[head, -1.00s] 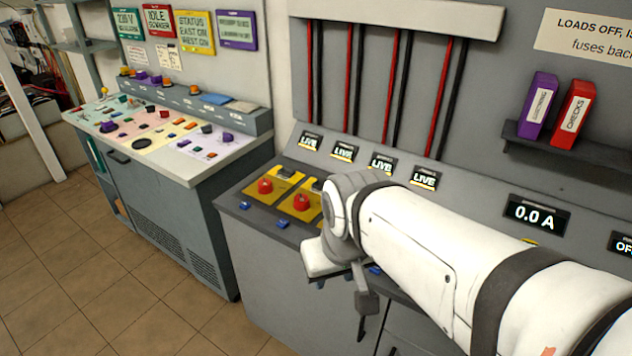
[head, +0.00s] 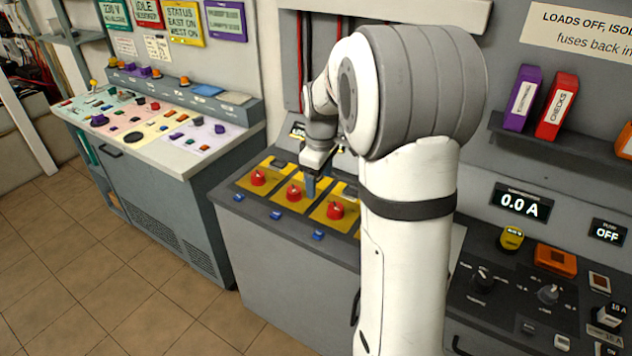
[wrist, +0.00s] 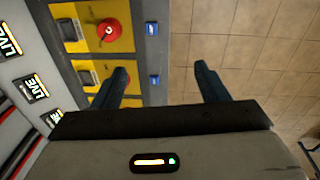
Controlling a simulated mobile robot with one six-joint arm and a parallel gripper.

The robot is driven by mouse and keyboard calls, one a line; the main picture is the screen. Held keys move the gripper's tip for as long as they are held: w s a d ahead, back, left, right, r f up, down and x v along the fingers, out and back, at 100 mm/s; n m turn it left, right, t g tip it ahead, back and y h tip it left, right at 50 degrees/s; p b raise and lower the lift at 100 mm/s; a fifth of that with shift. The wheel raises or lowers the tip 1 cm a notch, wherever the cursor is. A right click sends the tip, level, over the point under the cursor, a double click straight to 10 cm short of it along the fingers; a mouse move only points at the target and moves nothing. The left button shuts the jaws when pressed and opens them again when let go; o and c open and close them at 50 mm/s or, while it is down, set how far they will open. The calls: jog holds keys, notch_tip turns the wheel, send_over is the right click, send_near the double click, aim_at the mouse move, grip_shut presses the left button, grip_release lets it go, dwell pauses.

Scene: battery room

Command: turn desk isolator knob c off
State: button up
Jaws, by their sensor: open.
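The desk isolator knobs are red, each on a yellow plate on the sloped grey desk. In the head view, a left knob (head: 258,177), a middle knob (head: 293,192) and a right knob (head: 335,210) show; my arm hides the desk further right. I cannot read which is knob c. My gripper (head: 311,182) is above the desk between the middle and right knobs. In the wrist view, my gripper (wrist: 161,70) is open and empty. Its left finger overlaps a yellow plate (wrist: 84,72); one red knob (wrist: 109,30) shows above, apart from the fingers.
Blue tags (head: 276,214) line the desk's front edge. LIVE displays (wrist: 36,88) sit behind the knobs. A black control desk (head: 478,327) stands at the right and a console with coloured buttons (head: 190,163) at the left. The tiled floor (head: 100,270) in front is clear.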

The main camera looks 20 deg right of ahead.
jog(key=w+d+f+n+g+p, duration=0.1)
jog(key=w+d+f+n, duration=0.3)
jog(key=w+d+f, duration=0.3)
jog(key=n+p, duration=0.1)
jog(key=n, duration=0.1)
send_over(336, 206)
jog(key=shift+g, duration=0.3)
notch_tip(336, 206, down, 7)
jog(key=shift+w+r, duration=0.1)
notch_tip(336, 206, down, 8)
jog(key=shift+f+p, duration=0.1)
jog(key=shift+p, duration=1.1)
jog(key=shift+c, duration=0.6)
jog(key=c, duration=0.9)
